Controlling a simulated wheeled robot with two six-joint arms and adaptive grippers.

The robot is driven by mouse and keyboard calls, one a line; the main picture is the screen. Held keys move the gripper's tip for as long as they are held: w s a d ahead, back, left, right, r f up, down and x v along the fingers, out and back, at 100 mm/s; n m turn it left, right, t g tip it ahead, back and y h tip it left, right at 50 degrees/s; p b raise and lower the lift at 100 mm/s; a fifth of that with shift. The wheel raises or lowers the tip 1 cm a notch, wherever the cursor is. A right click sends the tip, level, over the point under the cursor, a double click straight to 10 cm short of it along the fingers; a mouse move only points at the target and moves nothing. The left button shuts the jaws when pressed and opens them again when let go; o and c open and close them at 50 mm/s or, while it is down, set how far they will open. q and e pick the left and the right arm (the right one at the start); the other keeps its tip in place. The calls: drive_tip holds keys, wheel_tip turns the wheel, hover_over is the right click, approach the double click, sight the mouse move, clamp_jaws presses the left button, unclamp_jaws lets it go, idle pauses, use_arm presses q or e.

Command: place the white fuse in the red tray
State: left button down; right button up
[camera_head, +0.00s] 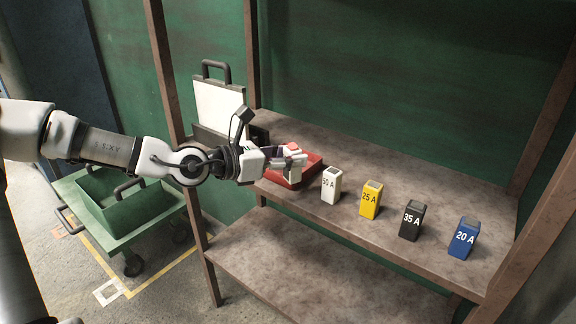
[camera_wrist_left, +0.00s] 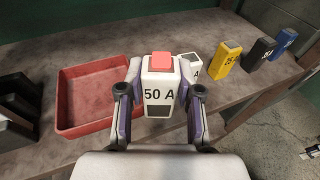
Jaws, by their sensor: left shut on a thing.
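A white fuse (camera_wrist_left: 159,94) marked 50 A, with a red top, is held in my left gripper (camera_wrist_left: 160,88). The gripper is shut on its sides. In the head view my left gripper (camera_head: 290,163) is over the red tray (camera_head: 311,165), partly hiding the tray and the fuse. In the wrist view the red tray (camera_wrist_left: 68,125) lies left of the fuse, its inside looking empty where visible. The fuse appears near the tray's right side; whether it touches the tray cannot be told.
A white 50 A block (camera_head: 331,186) stands right of the tray, followed by yellow (camera_head: 371,200), black (camera_head: 411,221) and blue (camera_head: 464,238) blocks along the shelf (camera_head: 400,175). An open case (camera_head: 218,108) stands behind the gripper. A green cart (camera_head: 115,210) is lower left.

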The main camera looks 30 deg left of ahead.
use_arm(q)
drive_tip(key=w+a+b, duration=0.2)
drive_tip(key=w+b, duration=0.1)
drive_tip(key=w+a+f+b, duration=0.1)
drive_tip(key=w, duration=0.1)
drive_tip(key=shift+w+a+b, duration=0.15)
drive_tip(key=shift+a+b, duration=0.15)
drive_tip(key=shift+a, duration=0.1)
drive_tip(key=w+a+p, duration=0.2)
drive_tip(key=w+p, duration=0.1)
drive_tip(key=shift+w+a, duration=0.3)
drive_tip(key=f, duration=0.3)
drive_tip(key=shift+w+a+f+b, duration=0.2)
drive_tip(key=shift+w+f+b, duration=0.1)
drive_tip(key=shift+f+b, duration=0.1)
use_arm(e)
wheel_tip(320, 180, down, 4)
drive_tip(key=shift+r, duration=0.1)
use_arm(q)
drive_tip(key=shift+s+f, duration=0.1)
drive_tip(key=c, duration=0.8)
unclamp_jaws()
